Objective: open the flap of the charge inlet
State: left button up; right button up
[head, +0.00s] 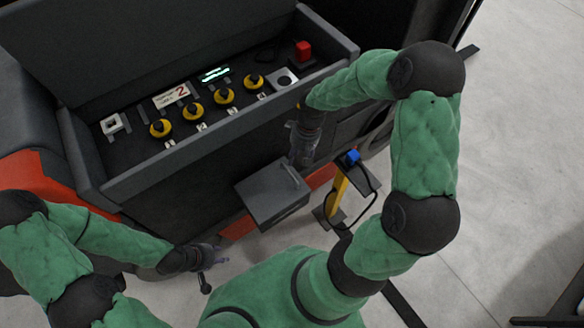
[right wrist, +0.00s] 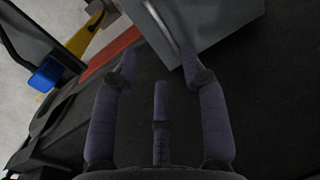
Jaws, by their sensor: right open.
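A grey box (head: 272,205) sticks out from the dark side of the machine. Its flat top panel, which looks like the flap, carries a thin bar handle (head: 289,173) near its far right edge. The panel looks closed. In the right wrist view the box (right wrist: 222,18) is at the top, with the bar (right wrist: 164,22) at its left part. My right gripper (head: 302,158) is open and empty, just above the handle end of the box. Its spread fingers (right wrist: 160,65) point toward the box, apart from the bar. My left gripper (head: 220,260) is low at the left, away from the box; its fingers are too small to judge.
Above the box is a control panel (head: 240,120) with several yellow-ringed knobs and a red button (head: 303,48). A yellow post (head: 338,192) with a blue-topped connector (head: 350,157) and black cable stands right of the box. The concrete floor at the right is mostly clear.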

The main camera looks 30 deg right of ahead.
jog(key=b, duration=0.2)
send_over(294, 172)
jog(key=s+a, duration=0.2)
jog(key=s, duration=0.1)
jog(key=f, duration=0.8)
jog(key=shift+w+d+f, duration=0.2)
jog(key=shift+d+f, duration=0.05)
jog(key=shift+f, duration=0.1)
grip_shut()
